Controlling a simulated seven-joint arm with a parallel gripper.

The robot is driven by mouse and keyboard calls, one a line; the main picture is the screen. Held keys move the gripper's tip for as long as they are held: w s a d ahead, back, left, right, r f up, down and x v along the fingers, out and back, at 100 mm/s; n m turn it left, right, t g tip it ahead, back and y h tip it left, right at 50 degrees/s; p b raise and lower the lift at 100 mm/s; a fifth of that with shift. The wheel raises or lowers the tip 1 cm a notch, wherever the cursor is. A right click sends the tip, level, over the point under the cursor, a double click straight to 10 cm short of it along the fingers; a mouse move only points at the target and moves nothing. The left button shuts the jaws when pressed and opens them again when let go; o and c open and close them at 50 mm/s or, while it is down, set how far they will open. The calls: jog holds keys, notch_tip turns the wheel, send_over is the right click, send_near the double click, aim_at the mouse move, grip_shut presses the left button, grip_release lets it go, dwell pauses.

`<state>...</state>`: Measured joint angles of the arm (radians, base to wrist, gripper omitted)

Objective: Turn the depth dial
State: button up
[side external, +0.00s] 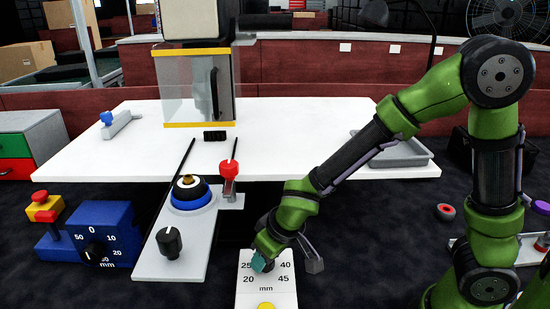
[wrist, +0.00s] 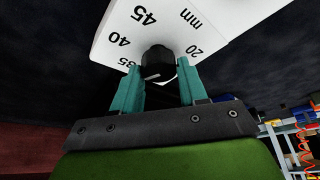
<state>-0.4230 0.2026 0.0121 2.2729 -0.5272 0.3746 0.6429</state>
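A white panel printed with numbers and "mm" (side external: 281,288) stands at the bottom centre of the side external view. Its black round dial (wrist: 158,60) shows in the wrist view, with 35, 40, 45 and 20 printed around it. My gripper (wrist: 159,72) has its two teal fingertips on either side of this dial and is partly closed to about its width. In the side external view, my gripper (side external: 262,262) points down at the panel and hides most of the dial. The dial's pointer setting cannot be read.
A white table (side external: 290,150) lies behind.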

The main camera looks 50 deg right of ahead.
jog(key=o, duration=0.3)
jog(key=shift+o, duration=0.2)
jog(key=v, duration=1.7)
jog(key=shift+f, duration=0.1)
jog(key=s+d+r+m+t+y, duration=0.1)
jog(key=s+d+m+t, duration=0.1)
jog(key=s+d+m, duration=0.3)
jog(key=d, duration=0.4)
jog(key=shift+d+r+t+y, duration=0.3)
jog(key=shift+t, duration=0.1)
